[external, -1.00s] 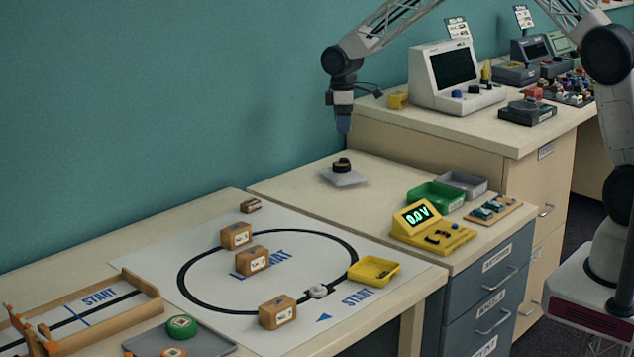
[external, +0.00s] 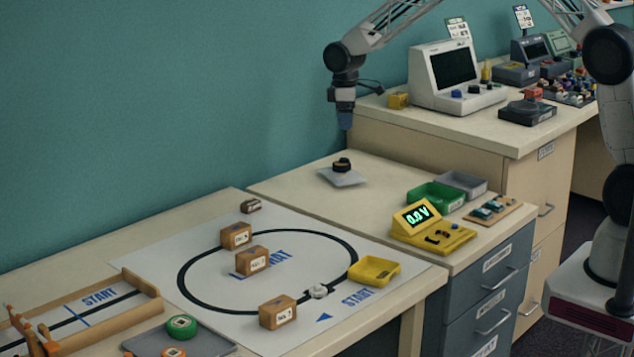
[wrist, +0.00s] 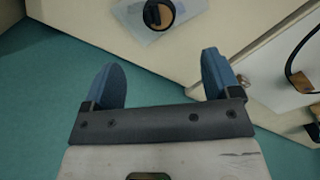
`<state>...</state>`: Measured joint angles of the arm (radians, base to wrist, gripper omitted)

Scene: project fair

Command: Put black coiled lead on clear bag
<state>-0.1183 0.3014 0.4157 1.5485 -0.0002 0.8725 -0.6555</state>
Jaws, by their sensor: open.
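The black coiled lead (external: 341,164) rests on the clear bag (external: 344,178), a pale flat sheet on the middle cabinet top near the wall. In the wrist view the black coil (wrist: 158,13) shows at the top, with a tan centre, and the bag (wrist: 133,14) extends around it. My gripper (external: 345,125) hangs above the coil, clear of it. In the wrist view its two blue fingers (wrist: 165,80) are spread apart with nothing between them.
A green tray (external: 435,197), a grey tray (external: 465,184) and a yellow meter (external: 430,230) stand right of the bag. A higher bench with a white monitor unit (external: 455,78) rises behind. The cabinet top (external: 300,185) left of the bag is clear.

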